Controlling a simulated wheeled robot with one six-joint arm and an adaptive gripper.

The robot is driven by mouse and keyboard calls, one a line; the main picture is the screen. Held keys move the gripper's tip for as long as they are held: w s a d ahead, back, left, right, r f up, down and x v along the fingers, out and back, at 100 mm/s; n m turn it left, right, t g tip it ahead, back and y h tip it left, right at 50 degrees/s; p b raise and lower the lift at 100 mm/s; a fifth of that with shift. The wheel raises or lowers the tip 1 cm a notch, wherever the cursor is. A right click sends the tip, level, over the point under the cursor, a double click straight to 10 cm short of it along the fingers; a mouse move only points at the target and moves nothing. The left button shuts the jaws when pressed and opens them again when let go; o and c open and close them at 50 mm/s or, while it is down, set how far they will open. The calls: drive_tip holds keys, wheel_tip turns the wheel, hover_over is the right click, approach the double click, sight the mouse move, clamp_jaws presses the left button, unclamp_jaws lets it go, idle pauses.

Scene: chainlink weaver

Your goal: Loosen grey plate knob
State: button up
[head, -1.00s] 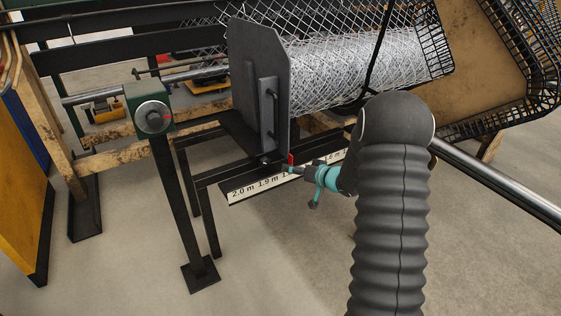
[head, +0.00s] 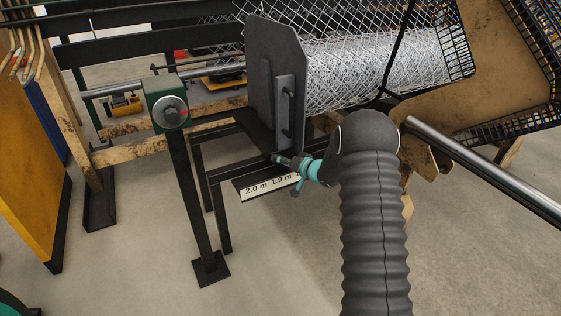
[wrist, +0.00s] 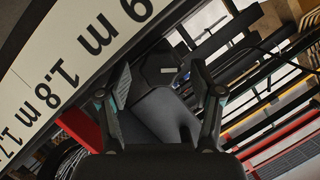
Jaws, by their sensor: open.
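The grey plate (head: 275,75) stands upright at the end of the wire mesh roll. Its knob is hidden or too small to tell in the head view, where my gripper (head: 281,158) is at the foot of the plate, above the ruler. In the wrist view my gripper (wrist: 160,72) is open. A dark, blunt, knob-like part (wrist: 158,68) shows between the two fingertips, with a dark block behind it. I see a gap to the fingers on either side and cannot tell whether either touches it.
The white ruler strip (head: 257,190) runs below my gripper; it also shows in the wrist view (wrist: 60,75), near a red part (wrist: 82,124). A green box with a round dial (head: 169,108) stands on a post to the left. The mesh roll (head: 370,72) lies behind.

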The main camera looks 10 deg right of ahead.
drive_tip(key=shift+x, duration=0.85)
drive_tip(key=c, duration=1.1)
drive_tip(key=shift+c, duration=0.2)
